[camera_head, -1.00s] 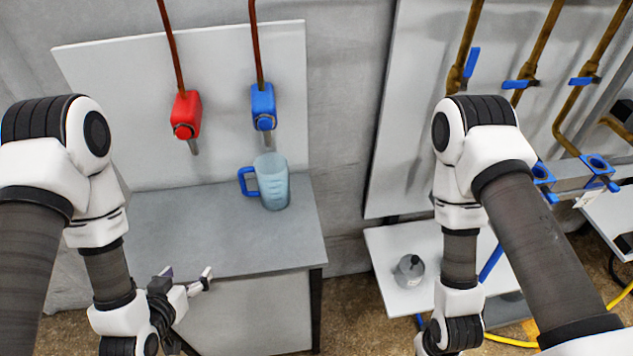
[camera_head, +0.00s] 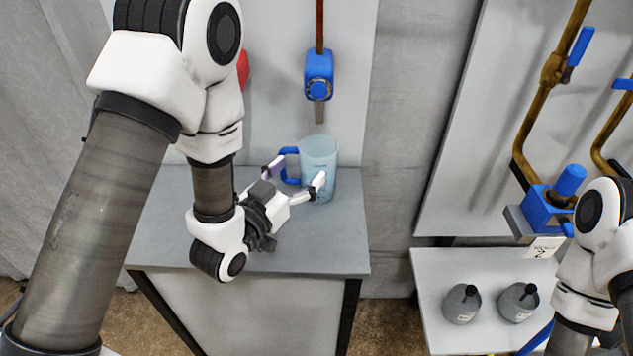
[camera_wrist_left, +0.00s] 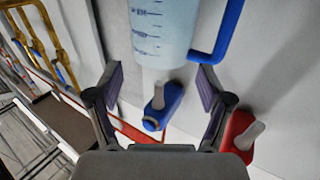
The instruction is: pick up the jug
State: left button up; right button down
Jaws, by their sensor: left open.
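The jug (camera_head: 320,158) is a translucent light-blue cup with a blue handle on its left side. It stands upright on the grey table, under the blue tap. My left gripper (camera_head: 295,174) is open at the jug's near left, its fingers on either side of the handle in the head view. One fingertip overlaps the jug's front; I cannot tell if it touches. In the left wrist view, the jug (camera_wrist_left: 168,32) with its marks and handle shows at the top, beyond the open fingers. My right gripper is out of view.
The grey table (camera_head: 165,230) is otherwise clear. The blue tap (camera_head: 319,75) hangs above the jug, and a red tap (camera_head: 243,70) is partly hidden behind my left arm. Two grey flasks (camera_head: 462,303) stand on a white table (camera_head: 432,275) at the right.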

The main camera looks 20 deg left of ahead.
aim_at(328, 140)
pick_arm(q)
jog(key=b, duration=0.1)
jog(key=w+b, duration=0.1)
jog(key=b, duration=0.2)
jog(key=shift+w+d+f+b, duration=0.25)
jog(key=shift+w+f+b, duration=0.05)
jog(key=shift+w+f, duration=0.1)
jog(key=shift+w+r, duration=0.1)
jog(key=shift+r, duration=0.1)
jog(key=shift+w+r, duration=0.2)
jog(key=shift+w, duration=0.1)
jog(key=x, duration=0.4)
jog(key=shift+w+p, duration=0.3)
jog(key=shift+p, duration=0.05)
jog(key=c, duration=1.5)
jog(key=shift+o, duration=0.2)
jog(key=shift+r, duration=0.1)
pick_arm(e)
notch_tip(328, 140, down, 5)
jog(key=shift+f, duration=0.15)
